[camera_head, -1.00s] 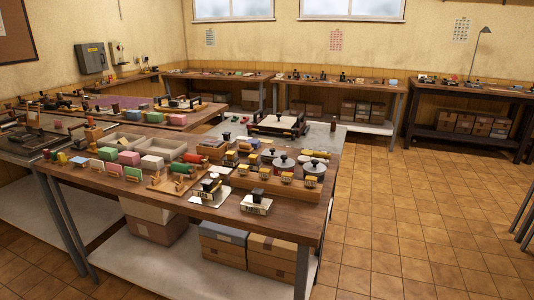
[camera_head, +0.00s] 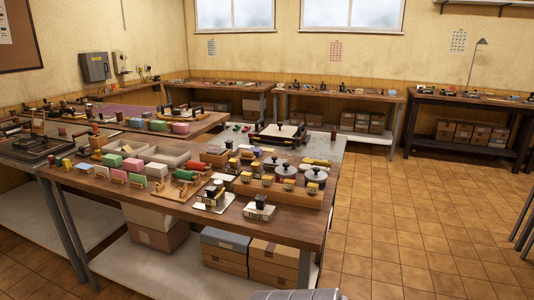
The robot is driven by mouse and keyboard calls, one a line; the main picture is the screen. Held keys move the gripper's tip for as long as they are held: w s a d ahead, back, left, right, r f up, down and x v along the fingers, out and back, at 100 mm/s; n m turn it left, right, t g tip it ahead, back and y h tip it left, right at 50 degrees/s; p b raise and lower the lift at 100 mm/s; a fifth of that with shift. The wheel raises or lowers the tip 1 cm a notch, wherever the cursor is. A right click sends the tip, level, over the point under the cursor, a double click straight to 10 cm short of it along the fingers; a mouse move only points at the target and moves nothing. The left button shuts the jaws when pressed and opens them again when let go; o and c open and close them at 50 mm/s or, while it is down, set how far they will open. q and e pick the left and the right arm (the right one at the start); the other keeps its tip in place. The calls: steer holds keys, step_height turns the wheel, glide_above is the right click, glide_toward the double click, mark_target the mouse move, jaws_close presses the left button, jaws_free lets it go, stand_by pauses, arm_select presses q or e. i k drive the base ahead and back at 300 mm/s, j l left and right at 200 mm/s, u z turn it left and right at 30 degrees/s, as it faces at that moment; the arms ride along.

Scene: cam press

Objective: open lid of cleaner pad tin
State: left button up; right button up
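Neither gripper shows on or near the tins. A grey shape at the bottom edge is cut off, and I cannot tell what it is.
A press (camera_head: 280,135) stands behind. Boxes (camera_head: 273,259) sit on the lower shelf. The tiled floor (camera_head: 400,220) at right is clear.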

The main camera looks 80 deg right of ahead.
mark_target(274, 160)
steer(key=k+l, duration=0.1)
steer(key=l, duration=0.35)
steer(key=k+l, duration=0.15)
steer(key=l, duration=0.25)
steer(key=k+l+u, duration=0.1)
steer(key=l, duration=0.35)
steer(key=k+l, duration=0.15)
steer(key=l, duration=0.25)
steer(key=k+l, duration=0.1)
steer(key=l, duration=0.35)
steer(key=k+l+u, duration=0.1)
steer(key=l, duration=0.3)
steer(key=k+l, duration=0.2)
steer(key=l, duration=0.2)
